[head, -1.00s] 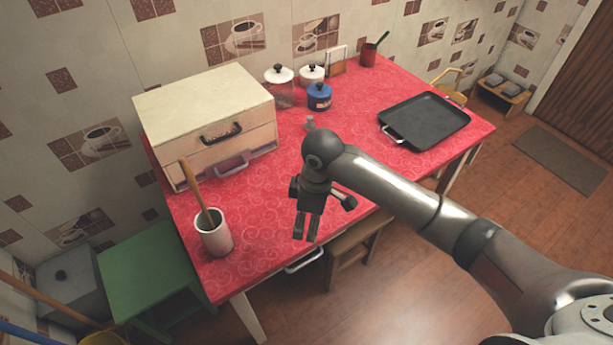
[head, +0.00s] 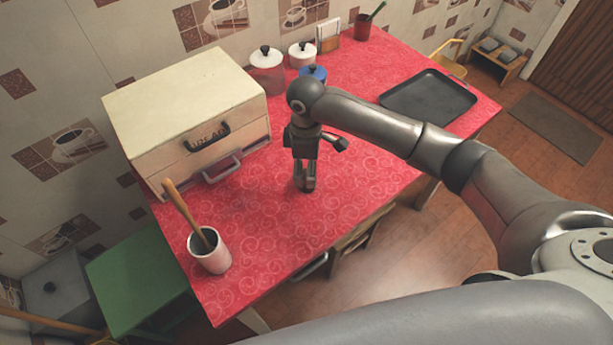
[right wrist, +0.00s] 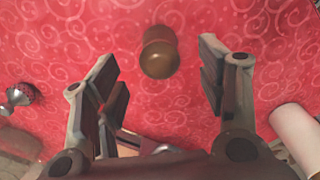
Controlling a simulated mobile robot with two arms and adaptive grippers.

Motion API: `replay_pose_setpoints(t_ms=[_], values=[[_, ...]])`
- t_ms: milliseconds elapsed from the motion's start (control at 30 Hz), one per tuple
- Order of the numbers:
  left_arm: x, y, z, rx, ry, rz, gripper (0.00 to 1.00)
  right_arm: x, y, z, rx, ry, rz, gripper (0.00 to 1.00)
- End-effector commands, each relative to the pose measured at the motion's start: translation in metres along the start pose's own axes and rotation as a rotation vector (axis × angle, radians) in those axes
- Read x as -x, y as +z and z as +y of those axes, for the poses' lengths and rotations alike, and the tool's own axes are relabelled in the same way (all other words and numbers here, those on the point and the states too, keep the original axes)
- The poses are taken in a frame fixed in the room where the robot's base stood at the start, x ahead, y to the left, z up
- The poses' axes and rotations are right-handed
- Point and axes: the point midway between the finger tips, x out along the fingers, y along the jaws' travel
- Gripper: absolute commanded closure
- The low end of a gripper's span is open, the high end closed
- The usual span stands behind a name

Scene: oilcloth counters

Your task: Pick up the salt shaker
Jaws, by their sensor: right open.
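A small brown, round-topped object, which I take to be the salt shaker (right wrist: 160,52), stands on the red cloth in the right wrist view. It lies ahead of the open fingers, in line with the gap between them, and no finger touches it. My right gripper (head: 305,187) is low over the middle of the table in the head view, and it also shows in the right wrist view (right wrist: 160,80). It is open and empty. In the head view the shaker cannot be made out behind the gripper. My left gripper is not in view.
A drawer box (head: 190,115) stands behind left, a white cup with a wooden utensil (head: 209,252) at front left. Canisters (head: 267,72) stand at the back and a black tray (head: 430,97) lies right. A small shiny object (right wrist: 20,95) is left in the wrist view.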

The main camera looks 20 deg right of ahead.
Motion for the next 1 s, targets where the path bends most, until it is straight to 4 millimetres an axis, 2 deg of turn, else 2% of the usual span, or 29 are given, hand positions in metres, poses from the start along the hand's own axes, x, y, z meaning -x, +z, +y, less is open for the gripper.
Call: replay_pose_setpoints(t_ms=[100, 167, 267, 500, 767, 1000], values=[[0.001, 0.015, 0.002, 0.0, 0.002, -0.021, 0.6, -0.008, 0.0, 0.0, -0.001, 0.001, 0.0, 0.35], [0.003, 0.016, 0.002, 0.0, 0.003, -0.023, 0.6, -0.012, 0.001, 0.0, -0.001, 0.0, 0.0, 0.35], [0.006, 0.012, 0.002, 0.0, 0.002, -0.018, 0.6, -0.026, 0.003, -0.002, 0.0, -0.002, -0.003, 0.35], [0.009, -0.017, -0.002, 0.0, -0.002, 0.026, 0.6, -0.057, 0.003, -0.002, 0.0, 0.0, 0.0, 0.35], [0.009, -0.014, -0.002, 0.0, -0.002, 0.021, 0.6, -0.061, 0.003, -0.002, 0.001, 0.002, 0.0, 0.35], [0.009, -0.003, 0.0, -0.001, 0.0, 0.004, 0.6, -0.06, 0.003, -0.002, 0.001, 0.002, 0.0, 0.63]])
